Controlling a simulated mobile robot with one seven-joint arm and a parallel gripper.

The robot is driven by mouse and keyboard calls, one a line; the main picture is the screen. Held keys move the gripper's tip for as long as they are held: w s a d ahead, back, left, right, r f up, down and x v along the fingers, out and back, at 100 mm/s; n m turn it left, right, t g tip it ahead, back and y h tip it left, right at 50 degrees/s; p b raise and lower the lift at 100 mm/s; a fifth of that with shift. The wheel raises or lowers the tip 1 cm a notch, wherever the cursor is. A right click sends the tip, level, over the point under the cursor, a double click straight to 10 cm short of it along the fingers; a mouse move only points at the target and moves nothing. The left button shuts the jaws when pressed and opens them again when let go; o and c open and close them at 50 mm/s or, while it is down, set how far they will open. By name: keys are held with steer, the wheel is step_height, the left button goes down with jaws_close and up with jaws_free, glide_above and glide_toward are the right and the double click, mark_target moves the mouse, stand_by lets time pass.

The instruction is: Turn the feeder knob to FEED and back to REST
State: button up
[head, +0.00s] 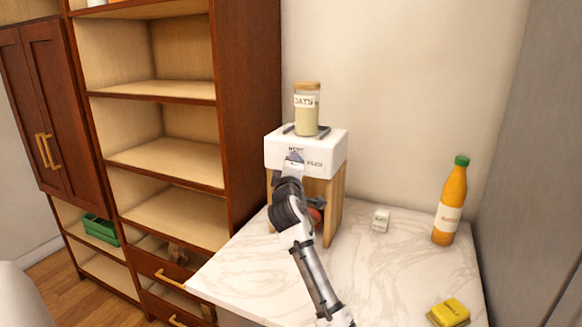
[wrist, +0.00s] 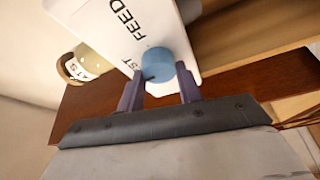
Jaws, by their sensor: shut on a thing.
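The feeder (head: 328,152) is a white box on wooden legs on the marble counter, with a jar labelled OATS (head: 306,112) standing on top. My gripper (head: 293,158) is at the feeder's front face and hides the knob in the head view. In the wrist view, the round blue knob (wrist: 158,62) sits on the white face, between the fingers of my gripper (wrist: 160,82), which is shut on it. The word FEED and part of the word REST are printed beside the knob. Which word the knob points to cannot be told.
An orange bottle with a green cap (head: 450,203), a small white box (head: 381,220) and a yellow block (head: 449,312) stand on the counter (head: 360,270), right of my arm. A tall wooden shelf (head: 245,110) rises at the left. A red thing under the feeder is mostly hidden.

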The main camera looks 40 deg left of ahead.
steer(key=o, duration=1)
steer(key=b+v, duration=0.5)
steer(key=v, duration=0.8)
steer(key=shift+s+d, duration=0.3)
steer(key=shift+f, duration=0.1)
